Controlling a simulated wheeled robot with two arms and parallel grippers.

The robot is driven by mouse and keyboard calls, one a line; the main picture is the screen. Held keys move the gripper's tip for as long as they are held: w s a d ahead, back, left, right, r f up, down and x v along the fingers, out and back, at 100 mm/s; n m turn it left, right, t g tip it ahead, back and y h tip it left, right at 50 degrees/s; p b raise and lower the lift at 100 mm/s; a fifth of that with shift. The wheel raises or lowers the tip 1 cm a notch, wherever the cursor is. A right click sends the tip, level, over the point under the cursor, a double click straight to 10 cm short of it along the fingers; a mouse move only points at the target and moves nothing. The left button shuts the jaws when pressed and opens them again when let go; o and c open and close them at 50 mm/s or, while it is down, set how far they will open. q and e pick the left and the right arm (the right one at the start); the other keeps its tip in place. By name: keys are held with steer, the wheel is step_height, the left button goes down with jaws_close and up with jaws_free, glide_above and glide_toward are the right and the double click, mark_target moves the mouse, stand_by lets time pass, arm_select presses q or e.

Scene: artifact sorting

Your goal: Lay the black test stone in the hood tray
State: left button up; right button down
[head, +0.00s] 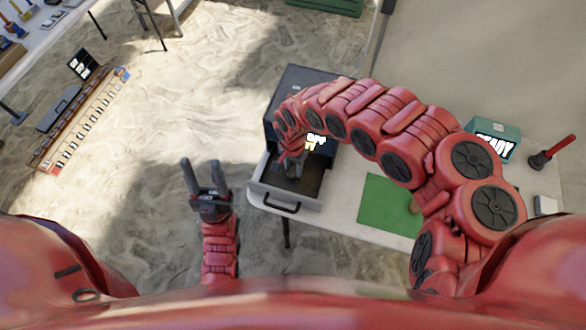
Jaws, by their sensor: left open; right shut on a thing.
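The hood (292,88) is a dark box with an open front on the white table. Its tray (262,188) is pulled out toward me, with a grey rim, a dark floor and a black handle. My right gripper (292,172) is over the tray by the hood's opening, partly covered by my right arm. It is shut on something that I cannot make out. I cannot pick out the black test stone anywhere. My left gripper (206,172) is open and empty, left of the tray and above the sandy floor.
A green mat (388,206) lies on the white table (343,198) right of the tray. A teal box with a lit display (497,135) and a red-handled tool (550,152) are farther right. A long sectioned case (84,122) is at the left. Sand lies clear between.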

mark_target(293, 170)
steer(key=shift+f, duration=0.6)
steer(key=c, duration=0.8)
jaws_free()
steer(key=shift+f, duration=0.15)
steer(key=shift+c, duration=0.2)
steer(key=o, duration=0.5)
steer(key=shift+c, duration=0.2)
step_height(293, 170, up, 12)
steer(key=p, duration=0.4)
steer(key=shift+r+p, duration=0.2)
steer(key=shift+p, duration=0.15)
